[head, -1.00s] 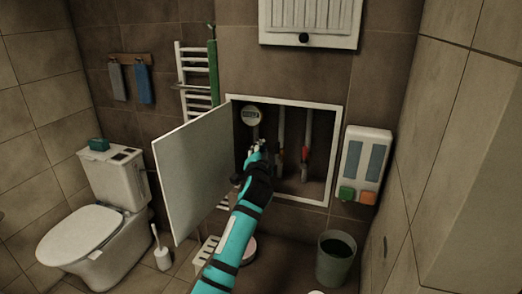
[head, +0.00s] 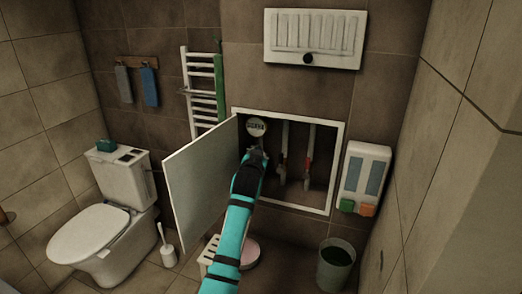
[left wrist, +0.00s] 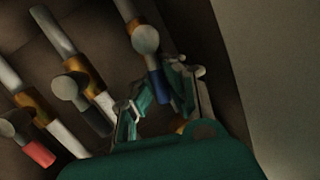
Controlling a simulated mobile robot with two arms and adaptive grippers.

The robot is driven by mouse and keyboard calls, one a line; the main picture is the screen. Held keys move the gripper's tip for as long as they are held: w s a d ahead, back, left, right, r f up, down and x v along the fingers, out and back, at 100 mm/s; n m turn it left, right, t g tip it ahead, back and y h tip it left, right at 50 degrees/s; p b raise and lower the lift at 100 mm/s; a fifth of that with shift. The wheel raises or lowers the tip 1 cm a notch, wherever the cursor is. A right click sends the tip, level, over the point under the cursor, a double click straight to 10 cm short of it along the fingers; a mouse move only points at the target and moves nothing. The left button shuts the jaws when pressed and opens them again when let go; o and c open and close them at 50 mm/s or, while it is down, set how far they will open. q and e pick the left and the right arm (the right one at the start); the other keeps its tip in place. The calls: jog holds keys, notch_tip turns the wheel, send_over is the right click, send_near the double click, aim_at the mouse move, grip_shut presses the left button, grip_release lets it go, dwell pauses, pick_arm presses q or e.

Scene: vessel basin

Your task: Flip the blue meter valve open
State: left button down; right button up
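The blue meter valve handle (left wrist: 158,90) shows in the left wrist view, hanging from a round grey knob on a brass-and-grey pipe. My left gripper (left wrist: 165,92) has its fingers apart, one on each side of the blue handle; whether they touch it is unclear. In the head view my left gripper (head: 256,156) reaches into the open wall cabinet, just below the round white meter (head: 256,126), and my arm hides the blue valve there. My right gripper is in neither view.
The cabinet door (head: 200,185) stands open at the left of the opening. A red-handled valve (left wrist: 39,153) and a dark-handled one (left wrist: 98,121) sit beside the blue one. A dispenser (head: 364,178) hangs to the right, above a bin (head: 335,265).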

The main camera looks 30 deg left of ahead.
pick_arm(q)
jog(key=shift+s+a+n+h+p, duration=0.1)
jog(key=shift+a+n+h+p, duration=0.15)
jog(key=shift+n+h+p, duration=0.25)
jog(key=shift+n, duration=0.3)
jog(key=shift+a+f, duration=0.1)
jog(key=shift+f, duration=0.1)
